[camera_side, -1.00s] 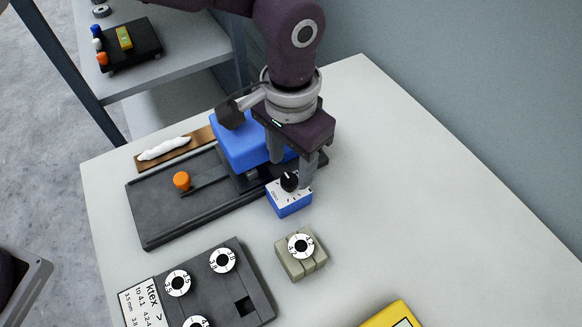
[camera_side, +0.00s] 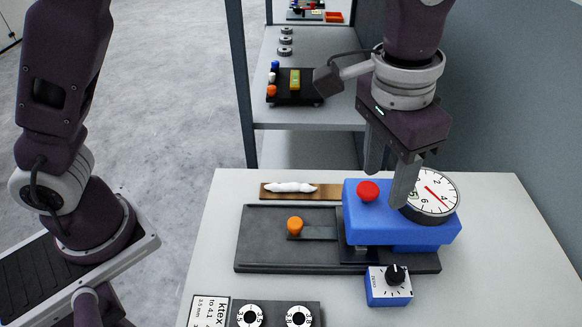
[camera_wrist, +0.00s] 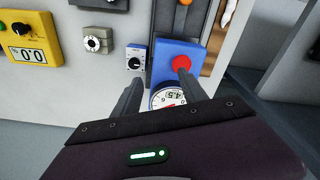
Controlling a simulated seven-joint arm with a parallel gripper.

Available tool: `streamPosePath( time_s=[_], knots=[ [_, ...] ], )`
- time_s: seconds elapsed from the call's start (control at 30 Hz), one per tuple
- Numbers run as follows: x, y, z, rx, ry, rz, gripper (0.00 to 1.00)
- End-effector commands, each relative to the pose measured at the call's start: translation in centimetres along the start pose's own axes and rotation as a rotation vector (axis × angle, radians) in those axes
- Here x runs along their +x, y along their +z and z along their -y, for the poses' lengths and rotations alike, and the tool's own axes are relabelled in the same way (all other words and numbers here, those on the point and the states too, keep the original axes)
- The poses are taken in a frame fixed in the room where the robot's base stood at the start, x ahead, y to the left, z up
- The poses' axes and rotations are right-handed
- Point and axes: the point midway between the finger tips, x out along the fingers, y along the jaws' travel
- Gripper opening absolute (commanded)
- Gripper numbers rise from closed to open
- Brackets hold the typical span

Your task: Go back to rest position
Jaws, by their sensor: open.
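My gripper (camera_side: 390,185) is open and empty, fingers pointing down above the blue device. Its fingers also show in the wrist view (camera_wrist: 157,90), apart, on either side of the device's dial. The blue device (camera_side: 398,234) has a red button (camera_side: 368,190) and a round white dial gauge (camera_side: 432,193) with a red needle. It stands on the right part of a dark base plate (camera_side: 262,255). I cannot tell how high the fingertips are above the device.
A small blue box with a black knob (camera_side: 389,286) stands in front. An orange knob (camera_side: 295,225) is on the base plate. A white fibre strand (camera_side: 289,187) lies on a brown board behind. A shelf (camera_side: 322,108) is at the back. The table's right part is clear.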

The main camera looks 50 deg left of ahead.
Motion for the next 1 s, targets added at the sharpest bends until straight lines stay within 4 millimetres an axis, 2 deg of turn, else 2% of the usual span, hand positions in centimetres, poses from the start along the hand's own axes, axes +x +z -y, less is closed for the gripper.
streamPosePath(
  time_s=[0.03,0.1,0.17,0.2,0.3,0.4,0.5,0.63,1.0],
  knots=[
    [-3.2,1.6,3.1,-0.047,0.0,-0.045,0.5],
    [-6.6,4.8,6.9,-0.108,-0.005,-0.104,0.5],
    [-8.9,8.2,9.7,-0.162,-0.016,-0.157,0.5],
    [-10.0,10.9,11.2,-0.198,-0.026,-0.193,0.5],
    [-11.1,17.4,13.7,-0.283,-0.061,-0.278,0.5],
    [-10.4,22.4,14.6,-0.348,-0.098,-0.342,0.5],
    [-9.3,25.4,14.7,-0.388,-0.126,-0.38,0.5],
    [-8.5,26.7,14.7,-0.406,-0.14,-0.398,0.5],
    [-8.5,26.8,14.7,-0.405,-0.14,-0.397,0.5]
  ],
)
